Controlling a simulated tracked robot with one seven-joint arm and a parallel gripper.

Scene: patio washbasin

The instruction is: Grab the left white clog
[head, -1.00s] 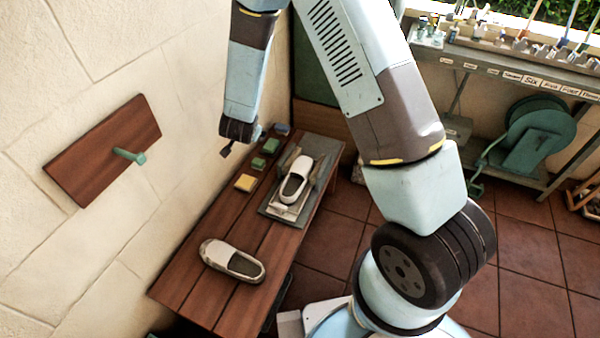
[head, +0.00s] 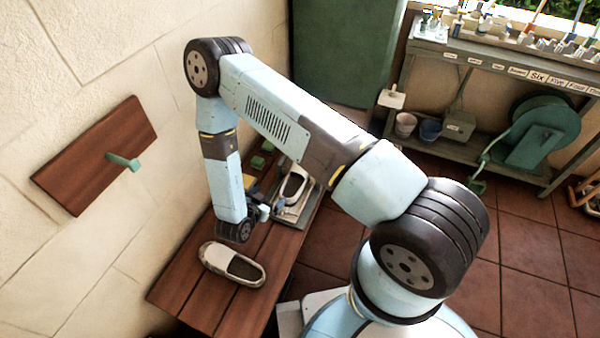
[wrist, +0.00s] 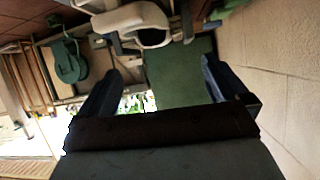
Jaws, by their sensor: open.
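Two white clogs show in the head view. The left one (head: 232,264) lies flat on the wooden bench, its dark opening facing up. The other clog (head: 292,187) sits on a grey tray (head: 303,212) further back and is partly hidden by my arm. My gripper (head: 273,209) is low over the bench, between the two, close to the tray's near end. In the wrist view, its two dark fingers (wrist: 160,68) are spread with nothing between them. A white clog (wrist: 128,19) shows at the top there, beyond the fingertips; it appears to be the one on the tray.
The wooden bench (head: 190,283) runs along the stone wall, with bare planks around the left clog. Green blocks (head: 258,162) lie by the wall, partly behind my arm. A wall board with a peg (head: 122,161) hangs at left. A tool bench (head: 505,70) stands at right.

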